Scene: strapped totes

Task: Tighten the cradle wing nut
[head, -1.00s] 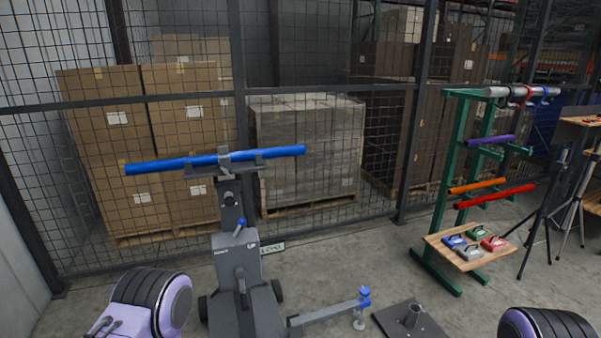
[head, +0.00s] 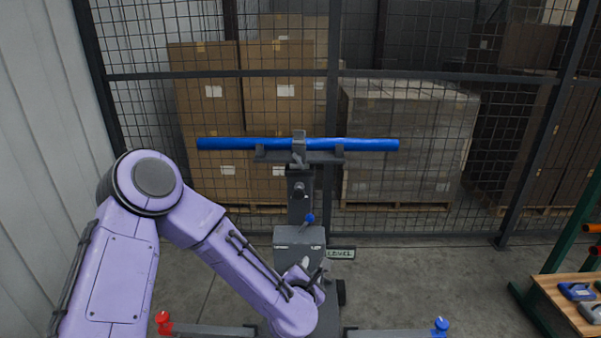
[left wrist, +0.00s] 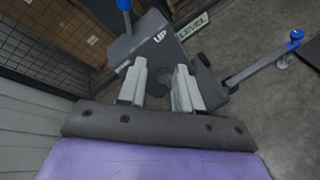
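A blue pipe (head: 365,145) lies nearly level in the cradle (head: 325,157) on top of the grey lift stand (head: 300,240). A grey clamp (head: 299,148) crosses over the pipe's middle. A dark round knob (head: 299,189) shows on the post below; I cannot make out a wing nut for certain. My left gripper (head: 312,270) is low in front of the stand's box, well below the cradle. In the left wrist view its fingers (left wrist: 160,78) are apart and empty, in front of the box marked UP (left wrist: 150,45). My right gripper is not in view.
A crank with a blue grip (head: 309,218) is on the stand. Legs with a red knob (head: 163,322) and a blue knob (head: 440,324) spread near the floor. A mesh fence (head: 420,75) stands behind; a wooden shelf (head: 565,300) is at right.

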